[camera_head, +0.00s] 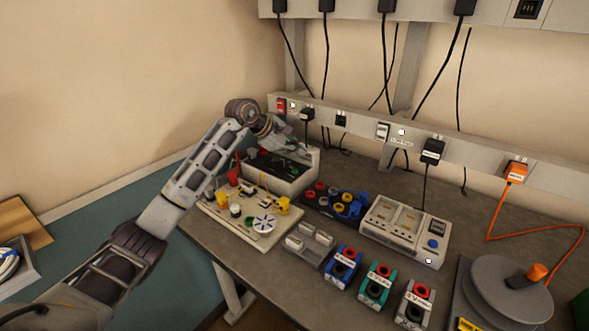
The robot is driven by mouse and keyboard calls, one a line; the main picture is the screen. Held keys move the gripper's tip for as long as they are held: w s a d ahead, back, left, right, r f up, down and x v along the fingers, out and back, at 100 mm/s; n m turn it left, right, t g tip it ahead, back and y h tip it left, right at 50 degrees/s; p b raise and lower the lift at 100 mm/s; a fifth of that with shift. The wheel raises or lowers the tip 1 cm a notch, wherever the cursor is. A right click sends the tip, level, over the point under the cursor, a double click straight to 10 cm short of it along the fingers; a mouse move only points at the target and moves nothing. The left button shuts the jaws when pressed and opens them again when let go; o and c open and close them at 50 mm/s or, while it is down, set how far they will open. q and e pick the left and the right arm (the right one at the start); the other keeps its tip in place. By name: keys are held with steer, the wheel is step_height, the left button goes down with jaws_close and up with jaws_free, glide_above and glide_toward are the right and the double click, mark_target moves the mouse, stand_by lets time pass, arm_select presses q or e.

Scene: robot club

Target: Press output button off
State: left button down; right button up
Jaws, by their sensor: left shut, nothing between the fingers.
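My left arm reaches in from the lower left, and my left gripper (287,140) is shut and empty. It is over the top and back of a grey box-shaped device (291,187) with a dark panel at the back left of the bench. The gripper hides part of this device, and I cannot tell whether the fingers touch it. No button labelled output can be made out. A pale charger-like unit (398,246) to the right has a blue round button (432,244) and a black switch. My right gripper is not in view.
A white board (283,225) with coloured parts lies before the device. Several coloured blocks, including a blue one (341,268), line the front. A grey reel (508,290) with an orange cable stands at right. A socket rail (365,130) with plugs runs behind.

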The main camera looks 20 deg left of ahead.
arm_select(q)
steer(key=shift+r+p, duration=0.35)
steer(key=shift+r, duration=0.5)
